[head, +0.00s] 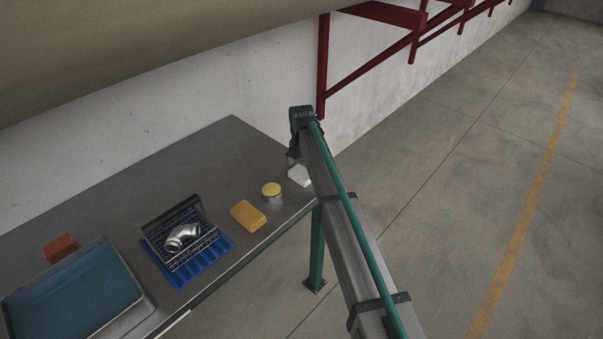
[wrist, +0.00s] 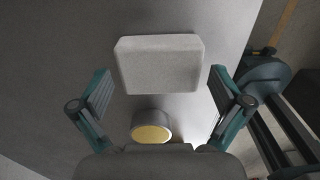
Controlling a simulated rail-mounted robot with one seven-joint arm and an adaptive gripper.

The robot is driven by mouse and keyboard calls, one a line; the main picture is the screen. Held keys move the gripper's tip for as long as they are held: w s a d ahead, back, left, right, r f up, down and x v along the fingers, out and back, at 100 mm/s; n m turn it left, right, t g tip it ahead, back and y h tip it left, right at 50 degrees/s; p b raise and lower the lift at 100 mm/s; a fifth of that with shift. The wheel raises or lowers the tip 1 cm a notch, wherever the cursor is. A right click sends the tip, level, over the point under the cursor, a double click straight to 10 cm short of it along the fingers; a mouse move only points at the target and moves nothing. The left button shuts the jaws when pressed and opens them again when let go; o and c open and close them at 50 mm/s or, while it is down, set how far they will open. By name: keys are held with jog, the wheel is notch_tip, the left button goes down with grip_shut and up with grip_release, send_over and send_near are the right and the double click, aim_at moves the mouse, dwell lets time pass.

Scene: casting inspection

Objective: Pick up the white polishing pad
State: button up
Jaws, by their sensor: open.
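The white polishing pad (wrist: 160,64) is a pale block lying on the grey table. In the wrist view it sits ahead of my gripper (wrist: 160,92), centred between the two fingers and apart from both. My gripper is open and empty, with a finger on each side. In the head view the white pad (head: 299,175) shows at the table's right end, partly hidden by my arm. My fingers cannot be made out clearly there.
A round tin with a yellow top (head: 271,191) stands near the pad. A yellow sponge-like block (head: 248,215), a blue rack (head: 186,242) holding a metal pipe elbow (head: 182,237), an orange block (head: 60,248) and a blue tray (head: 110,243) lie further left. The table's far middle is clear.

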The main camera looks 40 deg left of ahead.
jog(key=shift+f, duration=0.65)
jog(key=c, duration=0.7)
jog(key=shift+c, duration=0.2)
jog(key=shift+r+b, duration=0.6)
jog(key=shift+r, duration=0.2)
jog(key=s+d+r+b, duration=0.2)
jog(key=s+r, duration=0.3)
jog(key=s, duration=0.1)
jog(key=s+d+r+b, duration=0.2)
jog(key=s+r, duration=0.4)
jog(key=s, duration=0.1)
jog(key=shift+s+d+r, duration=0.15)
jog(key=shift+d+r, duration=0.1)
